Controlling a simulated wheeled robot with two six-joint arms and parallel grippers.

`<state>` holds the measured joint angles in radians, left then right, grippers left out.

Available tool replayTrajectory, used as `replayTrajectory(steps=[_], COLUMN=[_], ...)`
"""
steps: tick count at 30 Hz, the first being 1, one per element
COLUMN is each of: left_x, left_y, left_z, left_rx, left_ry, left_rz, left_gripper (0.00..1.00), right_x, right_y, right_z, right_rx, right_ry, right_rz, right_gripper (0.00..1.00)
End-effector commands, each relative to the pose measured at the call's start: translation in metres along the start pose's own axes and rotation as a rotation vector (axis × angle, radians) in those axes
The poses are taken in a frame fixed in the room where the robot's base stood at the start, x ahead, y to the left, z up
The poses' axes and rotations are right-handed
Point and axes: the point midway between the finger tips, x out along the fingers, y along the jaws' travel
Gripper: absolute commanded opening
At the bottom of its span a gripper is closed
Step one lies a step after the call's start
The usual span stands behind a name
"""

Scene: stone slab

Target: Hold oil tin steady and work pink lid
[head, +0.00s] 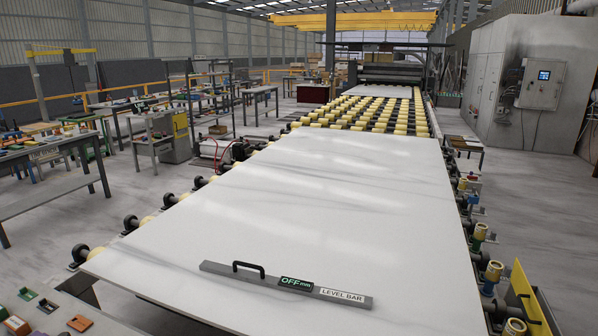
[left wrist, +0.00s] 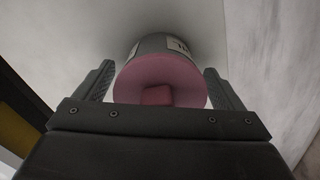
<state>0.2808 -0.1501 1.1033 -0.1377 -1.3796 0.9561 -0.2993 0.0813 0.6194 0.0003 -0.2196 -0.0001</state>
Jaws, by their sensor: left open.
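The oil tin (left wrist: 165,44) shows in the left wrist view as a grey round body with a pale label, near a pale surface. Its pink lid (left wrist: 125,82) faces the camera and has a small squarish pink knob (left wrist: 157,96) in the middle. My left gripper (left wrist: 160,86) is open, with one finger to each side of the lid. A gap shows at the left finger; I cannot tell whether the right finger touches. The gripper's base hides the lower edge of the lid. The head view shows neither the tin nor either gripper. My right gripper is not in view.
A large white slab (head: 300,200) lies on a roller line (head: 365,112). A grey level bar (head: 285,284) with a black handle lies across its near end. A bench (head: 55,150) stands at left.

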Motion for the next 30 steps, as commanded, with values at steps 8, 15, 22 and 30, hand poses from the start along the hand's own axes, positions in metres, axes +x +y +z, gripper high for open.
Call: replayTrajectory(steps=[8, 15, 22, 30], left_x=[-0.013, -0.051, -0.091, -0.118], left_y=[0.001, 0.001, 0.001, 0.001], left_z=[0.000, 0.000, 0.000, 0.000], left_rx=[0.000, 0.000, 0.000, 0.000], left_ry=[0.001, 0.002, 0.002, 0.001], left_rz=[0.002, 0.004, 0.004, 0.001], left_gripper=[0.90, 0.90, 0.90, 0.90], right_x=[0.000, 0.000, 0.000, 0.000], right_y=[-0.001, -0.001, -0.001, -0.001], right_z=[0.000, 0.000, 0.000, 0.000], right_rx=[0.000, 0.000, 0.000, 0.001], right_ry=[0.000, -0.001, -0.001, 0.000], right_rz=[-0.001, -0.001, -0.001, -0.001], right_gripper=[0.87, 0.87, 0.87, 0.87])
